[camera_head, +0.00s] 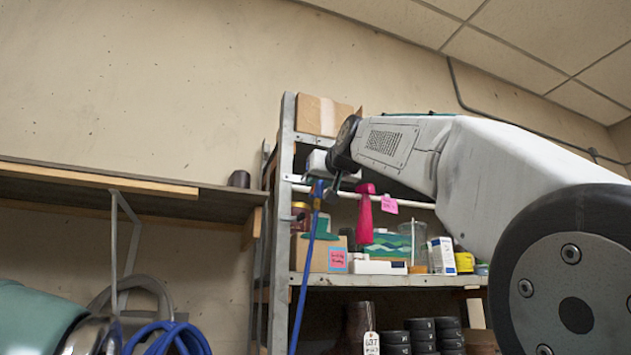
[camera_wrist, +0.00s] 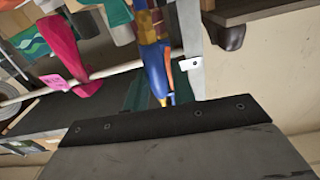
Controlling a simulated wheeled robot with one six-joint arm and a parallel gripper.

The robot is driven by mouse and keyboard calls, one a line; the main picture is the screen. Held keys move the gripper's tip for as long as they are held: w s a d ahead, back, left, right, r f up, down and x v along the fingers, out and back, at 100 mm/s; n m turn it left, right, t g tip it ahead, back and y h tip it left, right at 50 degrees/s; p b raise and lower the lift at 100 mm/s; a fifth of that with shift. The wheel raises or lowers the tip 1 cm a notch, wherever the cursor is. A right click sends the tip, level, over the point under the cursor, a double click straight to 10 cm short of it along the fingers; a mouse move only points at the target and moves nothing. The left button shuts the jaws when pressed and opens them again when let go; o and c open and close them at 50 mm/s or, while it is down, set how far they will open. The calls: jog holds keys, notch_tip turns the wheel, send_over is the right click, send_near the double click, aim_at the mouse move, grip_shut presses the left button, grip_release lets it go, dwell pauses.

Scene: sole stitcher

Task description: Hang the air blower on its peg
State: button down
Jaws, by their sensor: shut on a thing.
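My gripper (camera_head: 333,184) is at the end of my arm, in front of the shelf rack's left post. It is shut on a blue tool, which I take for the air blower (camera_head: 318,187). A blue hose (camera_head: 303,285) hangs from it. In the wrist view the blower (camera_wrist: 155,50) shows blue, with yellow and orange parts, between my teal fingers (camera_wrist: 160,93). It appears beside the grey post (camera_wrist: 190,45) and the white rail (camera_wrist: 20,97). I cannot make out the peg or tell whether the blower touches the rail.
A pink tool (camera_head: 365,213) with a pink tag (camera_head: 389,204) hangs at the rail, right of my gripper. Boxes and jars fill the shelf (camera_head: 400,280) behind. A wooden wall shelf (camera_head: 100,190) bearing a dark cup (camera_head: 239,179) is at left.

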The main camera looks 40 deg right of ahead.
dwell(0.4)
jog(key=shift+w+d+r+n, duration=0.1)
jog(key=shift+w+d+n, duration=0.4)
jog(key=shift+w+d, duration=0.1)
jog(key=shift+x, duration=1.6)
dwell(1.6)
jog(key=shift+w+f, duration=0.1)
jog(key=shift+f, duration=0.4)
dwell(0.6)
jog(key=c, duration=1.1)
grip_release()
